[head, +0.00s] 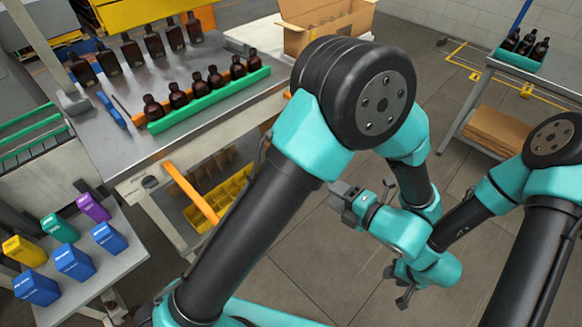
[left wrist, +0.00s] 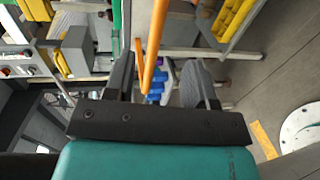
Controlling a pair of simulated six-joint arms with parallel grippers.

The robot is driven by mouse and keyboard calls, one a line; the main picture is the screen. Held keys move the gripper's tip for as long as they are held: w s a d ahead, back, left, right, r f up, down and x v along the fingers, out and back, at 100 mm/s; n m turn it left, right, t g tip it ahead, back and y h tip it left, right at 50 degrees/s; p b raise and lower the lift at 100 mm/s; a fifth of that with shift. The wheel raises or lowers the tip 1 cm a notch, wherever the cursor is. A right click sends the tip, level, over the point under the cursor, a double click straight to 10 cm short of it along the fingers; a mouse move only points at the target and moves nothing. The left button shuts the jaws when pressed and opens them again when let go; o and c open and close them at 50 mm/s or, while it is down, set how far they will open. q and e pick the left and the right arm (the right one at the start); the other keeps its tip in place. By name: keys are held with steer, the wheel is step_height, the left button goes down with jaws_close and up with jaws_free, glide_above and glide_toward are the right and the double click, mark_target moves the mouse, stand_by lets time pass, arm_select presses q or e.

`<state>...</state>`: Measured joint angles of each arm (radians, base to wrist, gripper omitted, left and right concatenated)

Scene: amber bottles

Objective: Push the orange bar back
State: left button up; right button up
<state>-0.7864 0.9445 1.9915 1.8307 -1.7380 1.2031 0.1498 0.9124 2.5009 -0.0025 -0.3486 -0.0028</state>
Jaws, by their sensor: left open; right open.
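The orange bar (head: 190,193) juts out slantwise from the front of the workbench, below the tabletop, in the head view. In the left wrist view the orange bar (left wrist: 155,45) shows beyond the gap between my jaws. My left gripper (head: 341,203) is open and empty, well to the right of the bar and apart from it. Its two dark fingers (left wrist: 160,75) stand wide apart in the left wrist view. My right gripper (head: 396,287) is open, low in the head view, below the left one and partly hidden by its own arm.
A green-edged rack (head: 208,103) holds several amber bottles on the workbench, with more bottles behind. A cardboard box (head: 322,25) stands at the back. Yellow bins (head: 222,190) sit under the bench. Colored boxes (head: 75,262) stand on a side table. Floor (head: 310,270) is clear near the grippers.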

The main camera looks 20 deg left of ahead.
arm_select(q)
steer(key=x, duration=1.7)
steer(key=shift+w, duration=0.1)
jaws_close()
